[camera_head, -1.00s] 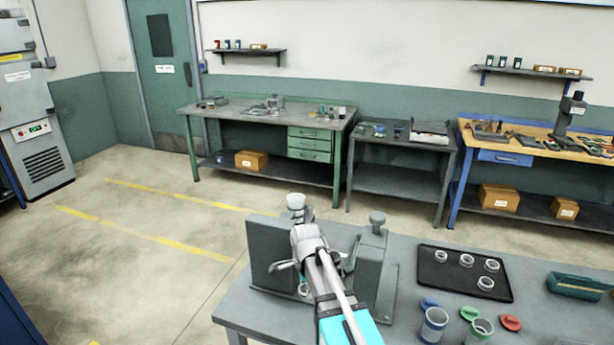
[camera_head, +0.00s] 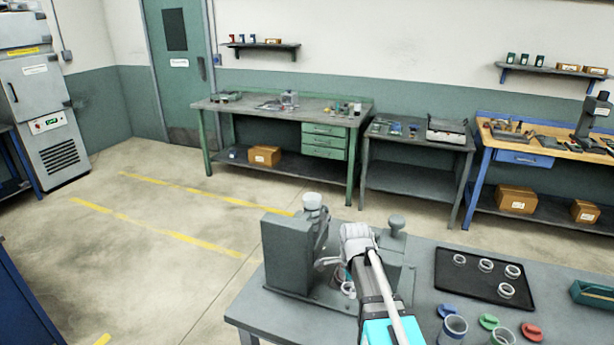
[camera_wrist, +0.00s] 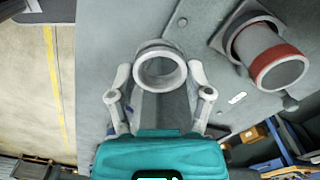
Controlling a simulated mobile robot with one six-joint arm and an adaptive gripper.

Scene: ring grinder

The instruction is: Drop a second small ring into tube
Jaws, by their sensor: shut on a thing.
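My gripper (camera_wrist: 158,88) is shut on a small pale metal ring (camera_wrist: 160,72), which sits between the fingertips in the wrist view. In the head view my gripper (camera_head: 350,268) is in front of the grey ring grinder (camera_head: 285,262), between its two upright blocks, with the ring (camera_head: 348,289) showing just below it. A red-banded cylinder (camera_wrist: 275,65) of the grinder is to the right of the ring in the wrist view, apart from it. Two open tubes (camera_head: 454,328) (camera_head: 502,338) stand at the bench's front right, cut off by the frame's lower edge.
A black tray (camera_head: 450,285) with several rings lies right of the grinder. Blue (camera_head: 446,311), green (camera_head: 489,321) and red (camera_head: 531,331) lids lie near the tubes. A teal case (camera_head: 590,293) is at the right edge. The bench (camera_head: 425,255) is clear between grinder and tray.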

